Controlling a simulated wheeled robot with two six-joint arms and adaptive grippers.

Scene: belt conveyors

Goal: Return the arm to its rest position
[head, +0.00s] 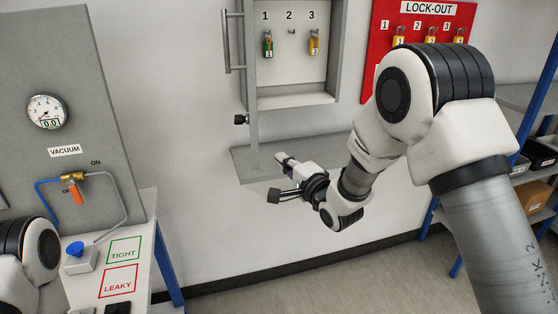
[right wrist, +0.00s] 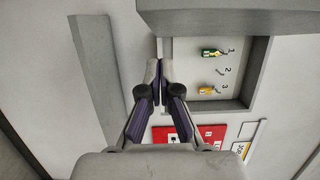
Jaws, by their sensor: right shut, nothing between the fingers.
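My right arm reaches in from the right in the head view. Its gripper (head: 277,177) is in front of the grey shelf (head: 253,160) below the open wall cabinet. In the right wrist view the right gripper (right wrist: 156,68) is shut with nothing between its fingers. Part of my left arm shows at the lower left of the head view, but its gripper is out of the picture.
The open cabinet (head: 290,98) holds a green padlock (head: 268,46) at hook 1 and a yellow one (head: 314,44) at hook 3; hook 2 is bare. A red lock-out board (head: 383,38) hangs to the right. A vacuum panel (head: 85,110) stands left.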

